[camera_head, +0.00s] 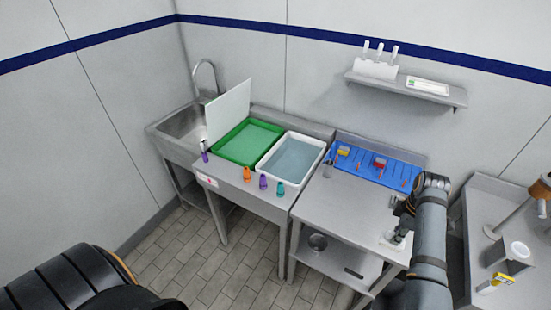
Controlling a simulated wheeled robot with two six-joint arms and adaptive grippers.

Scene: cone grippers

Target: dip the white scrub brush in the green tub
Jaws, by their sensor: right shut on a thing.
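The green tub (215,147) stands on the steel table at the left, beside the sink, with a flat lighter green surface inside. My right gripper (399,235) is low over the front right of the right-hand steel table, far to the right of the tub. It is shut on a small white thing (397,241), which looks like the white scrub brush; fingers and arm partly hide it. I cannot tell whether the brush still touches the pale patch under it. My left arm shows at the lower left; its gripper is out of view.
A white tub (262,165) of bluish liquid stands right of the green one. Orange (247,174), purple (263,182) and teal (281,189) items line the front edge. A white upright panel (229,112) borders the green tub. A blue mat (405,160) holds small items.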

